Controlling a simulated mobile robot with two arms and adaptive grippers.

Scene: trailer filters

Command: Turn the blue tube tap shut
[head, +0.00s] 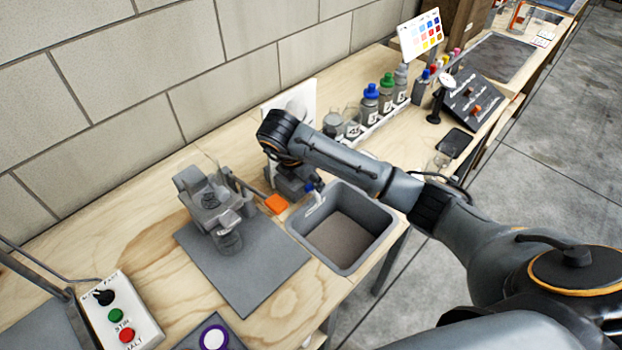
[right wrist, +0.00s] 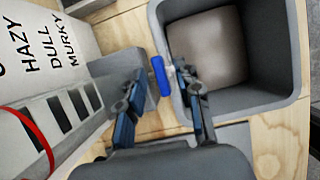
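The blue tap (head: 309,187) is small and sits at the rear left rim of the grey sink (head: 379,243), beside a pale spout or tube. In the right wrist view the blue tap handle (right wrist: 158,76) is a short bar lying roughly lengthwise in the picture. My right gripper (right wrist: 161,80) is open, with one finger on each side of the handle; a gap shows on the left, and contact on the right cannot be told. In the head view my right gripper (head: 296,190) is at the tap, partly hidden by its own arm. My left gripper is not in view.
An orange block (head: 276,204) lies left of the sink. A grey machine (head: 208,195) stands on a grey mat (head: 262,275). Capped bottles (head: 370,102) stand in a row behind my right arm. A white card with words (right wrist: 50,50) is close on the wrist view's left.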

